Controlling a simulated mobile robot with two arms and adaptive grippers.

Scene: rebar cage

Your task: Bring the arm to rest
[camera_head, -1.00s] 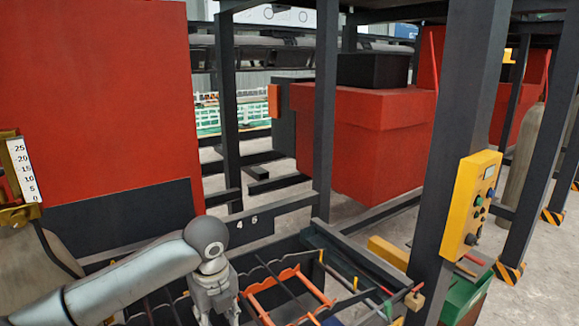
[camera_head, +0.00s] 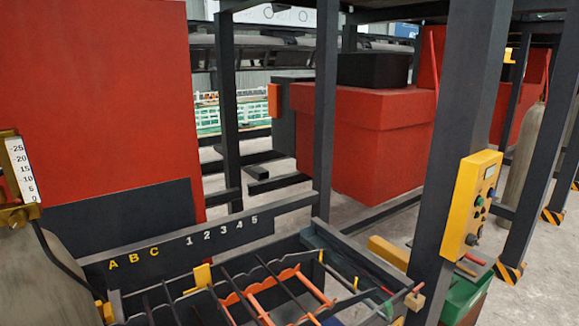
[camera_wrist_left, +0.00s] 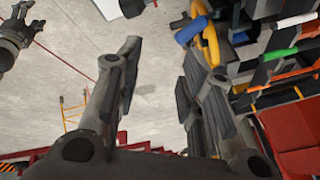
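My arm, which came in from the left, is out of the head view now. In the left wrist view my left gripper (camera_wrist_left: 160,60) shows both fingers spread apart, with bare grey floor between them. It is open and holds nothing. A grey jointed part at the upper left of the wrist view looks like my right gripper (camera_wrist_left: 17,38). It is cut by the frame edge, and I cannot tell whether it is open or shut.
A dark rack (camera_head: 250,284) with bars stands below a rail (camera_head: 190,241) marked A B C and several numbers. A dark post (camera_head: 458,150) carries a yellow control box (camera_head: 470,205). A red panel (camera_head: 100,90) fills the left. Coloured bars (camera_wrist_left: 275,75) lie right of the left gripper.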

